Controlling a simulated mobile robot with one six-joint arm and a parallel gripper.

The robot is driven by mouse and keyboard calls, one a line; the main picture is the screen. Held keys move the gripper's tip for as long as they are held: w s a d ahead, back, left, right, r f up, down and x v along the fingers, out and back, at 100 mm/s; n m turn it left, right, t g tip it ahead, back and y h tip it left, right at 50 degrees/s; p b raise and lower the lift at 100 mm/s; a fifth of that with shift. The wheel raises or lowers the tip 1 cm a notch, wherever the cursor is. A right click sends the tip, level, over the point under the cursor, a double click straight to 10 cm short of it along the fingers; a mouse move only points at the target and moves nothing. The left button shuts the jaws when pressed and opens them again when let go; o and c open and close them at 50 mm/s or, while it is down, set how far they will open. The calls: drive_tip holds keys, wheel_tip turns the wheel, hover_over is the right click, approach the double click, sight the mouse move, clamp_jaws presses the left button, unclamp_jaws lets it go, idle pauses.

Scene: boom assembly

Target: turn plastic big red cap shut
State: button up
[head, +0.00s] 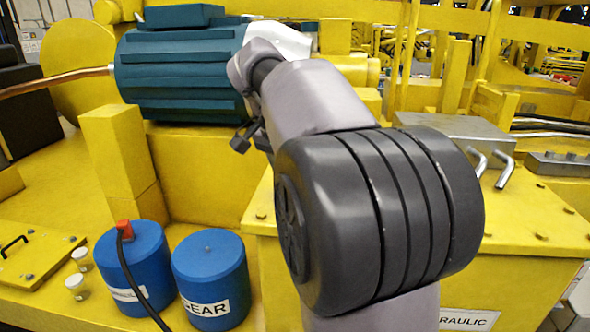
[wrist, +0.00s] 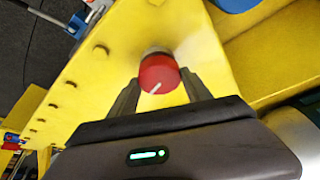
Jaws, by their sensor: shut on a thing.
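The big red cap (wrist: 159,75) is round, with a white line on its face, and shows in the wrist view. It sits on a pale neck that stands out from a yellow surface (wrist: 200,50). My gripper (wrist: 158,84) has its two dark fingers on either side of the cap and is shut on it. In the head view my arm's large dark joint and grey links stand in front. The cap and the fingertips cannot be made out there.
Two blue canisters (head: 132,265) (head: 211,278) stand at lower left, one with a small red top and a black hose. A blue ribbed motor (head: 180,72) lies behind them. Bent metal handles (head: 490,165) stand at right.

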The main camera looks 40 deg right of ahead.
drive_tip(key=shift+w+m+g+p, duration=0.1)
drive_tip(key=shift+m+g+p, duration=0.8)
drive_tip(key=shift+m, duration=0.9)
drive_tip(key=o, duration=1.4)
drive_tip(key=shift+c, duration=0.2)
drive_tip(key=s+p+v, duration=0.1)
drive_tip(key=p+v, duration=0.4)
drive_tip(key=v, duration=1.2)
drive_tip(key=shift+w+r+p, duration=0.2)
drive_tip(key=shift+w+p, duration=0.15)
drive_tip(key=shift+w, duration=0.05)
drive_tip(key=shift+a, duration=0.1)
